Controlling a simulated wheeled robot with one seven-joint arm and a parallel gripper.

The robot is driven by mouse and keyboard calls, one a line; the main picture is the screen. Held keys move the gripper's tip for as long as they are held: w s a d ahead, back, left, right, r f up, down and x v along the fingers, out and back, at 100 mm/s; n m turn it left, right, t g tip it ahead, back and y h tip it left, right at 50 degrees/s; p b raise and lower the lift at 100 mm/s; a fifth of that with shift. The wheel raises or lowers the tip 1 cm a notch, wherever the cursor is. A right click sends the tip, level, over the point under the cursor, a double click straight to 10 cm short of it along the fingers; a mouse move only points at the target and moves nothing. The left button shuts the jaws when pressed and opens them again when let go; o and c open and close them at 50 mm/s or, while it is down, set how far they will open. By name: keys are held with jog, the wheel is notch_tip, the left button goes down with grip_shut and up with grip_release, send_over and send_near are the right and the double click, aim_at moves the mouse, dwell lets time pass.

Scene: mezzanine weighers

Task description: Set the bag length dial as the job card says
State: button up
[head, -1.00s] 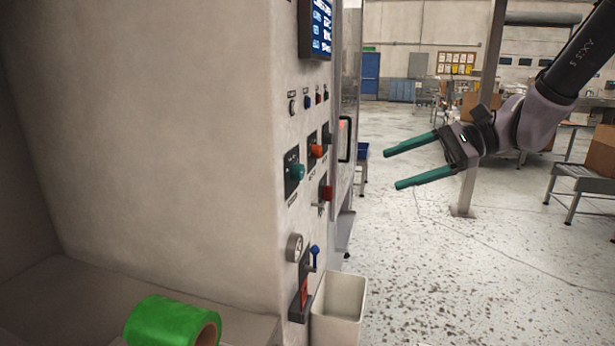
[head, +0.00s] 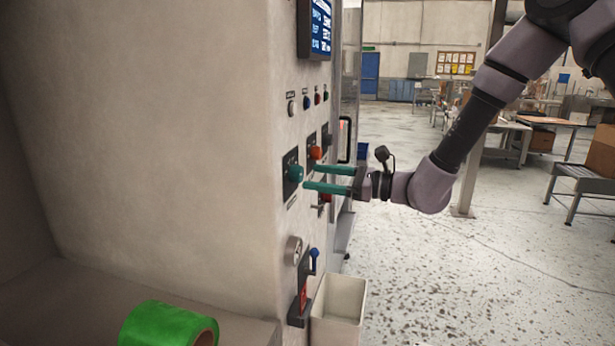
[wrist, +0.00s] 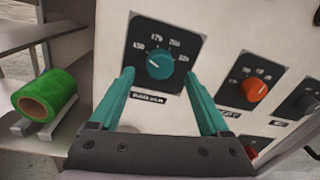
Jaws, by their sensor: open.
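A teal dial (wrist: 160,66) on a black plate, marked from about 150 to 220, shows in the wrist view; its pale pointer mark is towards the left, near the 150 side. The label under it is too blurred to read surely. In the head view the same teal dial (head: 294,173) is on the machine's side panel. My gripper (head: 311,177) is open and faces the panel. In the wrist view my fingertips (wrist: 159,75) are at the dial's left and right, with nothing held. Whether they touch it I cannot tell. No readable job card is in view.
An orange dial (wrist: 257,89) and a dark dial (wrist: 310,103) are to the right. A screen (head: 316,28) and small buttons are above. The aisle at right has open floor.

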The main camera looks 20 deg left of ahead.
aim_at(302, 175)
jog(key=shift+s+a, duration=0.1)
jog(key=shift+a, duration=1.45)
jog(key=shift+c, duration=0.3)
grip_shut()
